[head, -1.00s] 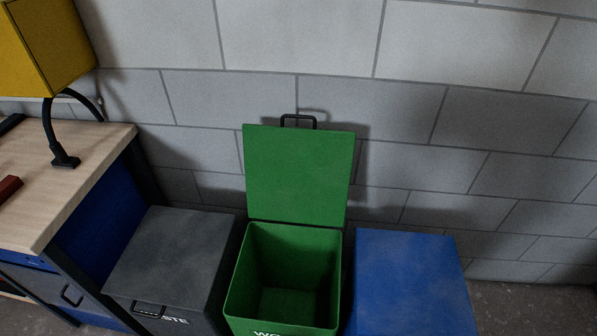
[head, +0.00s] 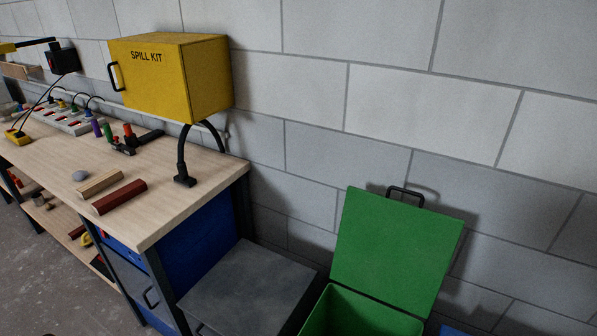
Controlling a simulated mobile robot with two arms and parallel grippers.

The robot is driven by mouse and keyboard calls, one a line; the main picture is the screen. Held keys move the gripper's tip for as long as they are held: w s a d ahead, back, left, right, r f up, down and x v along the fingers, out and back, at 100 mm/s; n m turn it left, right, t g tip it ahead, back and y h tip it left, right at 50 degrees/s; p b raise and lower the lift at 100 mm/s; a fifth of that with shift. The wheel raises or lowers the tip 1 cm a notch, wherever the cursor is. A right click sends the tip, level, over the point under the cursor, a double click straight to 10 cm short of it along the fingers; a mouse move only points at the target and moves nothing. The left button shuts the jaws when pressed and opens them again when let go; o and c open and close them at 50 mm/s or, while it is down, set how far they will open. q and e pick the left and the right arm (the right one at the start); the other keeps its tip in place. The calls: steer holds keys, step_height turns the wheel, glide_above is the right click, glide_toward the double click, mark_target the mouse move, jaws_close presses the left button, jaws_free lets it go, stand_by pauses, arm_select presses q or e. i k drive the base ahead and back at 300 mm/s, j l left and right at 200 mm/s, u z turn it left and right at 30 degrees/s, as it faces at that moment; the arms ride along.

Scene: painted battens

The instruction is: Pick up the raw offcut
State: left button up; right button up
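A bare, unpainted wooden piece (head: 100,184), which looks like the raw offcut, lies on the workbench top (head: 175,205) near its front edge. A dark red painted batten (head: 119,197) lies just to its right, roughly parallel and a small gap apart. A grey rounded lump (head: 80,175) sits just behind the raw piece. Neither of my grippers shows in the head view.
A yellow spill kit box (head: 170,78) is on the wall above the bench. A black bent lamp-like stand (head: 184,160) is at the bench's right end. A grey lidded bin (head: 250,290) and an open green bin (head: 395,250) stand right of the bench. Clamps and tools lie farther left.

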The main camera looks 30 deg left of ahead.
mark_target(98, 185)
steer(key=u, duration=2.2)
steer(key=z, duration=0.6)
steer(key=i+j+z, duration=0.2)
steer(key=j+z, duration=0.2)
steer(key=i+j+z, duration=0.1)
steer(key=j+z, duration=0.35)
steer(key=j, duration=0.15)
steer(key=j+z, duration=0.4)
steer(key=j, duration=0.15)
